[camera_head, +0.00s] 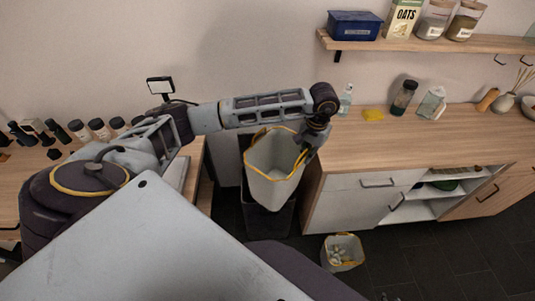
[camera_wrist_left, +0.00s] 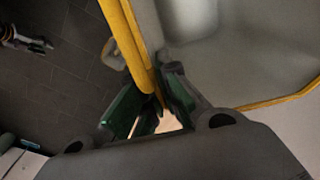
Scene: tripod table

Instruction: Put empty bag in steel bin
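The empty bag (camera_head: 272,172) is a pale, open-topped bag with a yellow rim, and its visible inside looks empty. My left gripper (camera_head: 306,147) is shut on its rim at the right side. In the left wrist view the fingers (camera_wrist_left: 153,100) pinch the yellow edge, with the bag's pale inside (camera_wrist_left: 230,60) beside them. A dark grey bin (camera_head: 268,222), apparently the steel bin, stands on the floor below and behind the bag. The bag hides most of its opening, so I cannot tell whether the bag's bottom is inside it. My right gripper is not clearly seen.
Another pale yellow-rimmed container (camera_head: 343,254) with small items stands on the dark floor. A table (camera_head: 195,165) is on the left. Open floor lies at lower right.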

